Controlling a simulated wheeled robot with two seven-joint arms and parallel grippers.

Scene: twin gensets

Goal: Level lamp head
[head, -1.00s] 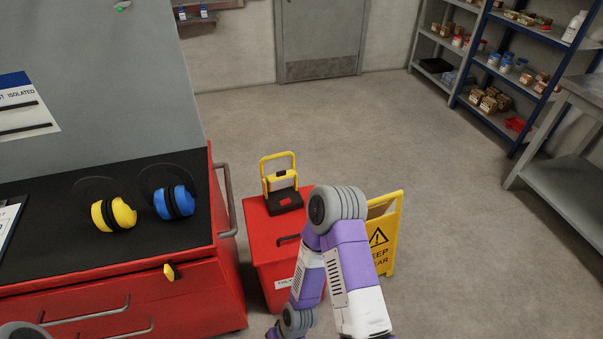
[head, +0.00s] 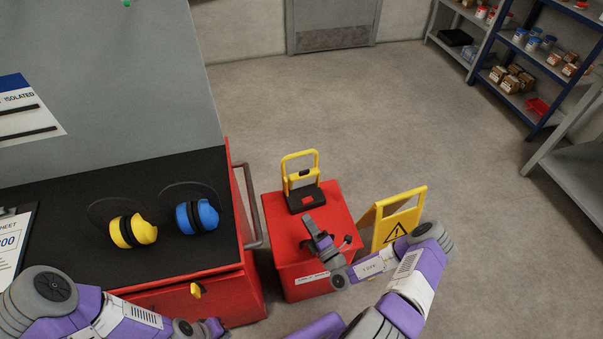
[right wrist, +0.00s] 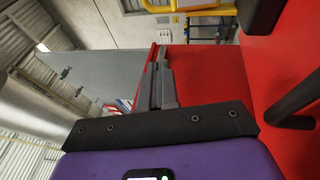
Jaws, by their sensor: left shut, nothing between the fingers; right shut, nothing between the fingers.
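The work lamp (head: 301,163) has a yellow frame and a black base, and it stands upright on top of a red cabinet (head: 330,203). A small part of the lamp shows at the top right of the right wrist view (right wrist: 236,12). I cannot tell the tilt of its head. My right gripper (head: 313,226) is shut and empty over the front part of the cabinet top, in front of the lamp and apart from it. Its closed fingers show in the right wrist view (right wrist: 160,72).
A yellow floor sign (head: 402,213) stands right of the cabinet. A red bench with a black top (head: 60,195) holds yellow earmuffs (head: 132,231) and blue earmuffs (head: 198,215). Its grey rail (head: 246,205) is near the cabinet. The floor behind is clear.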

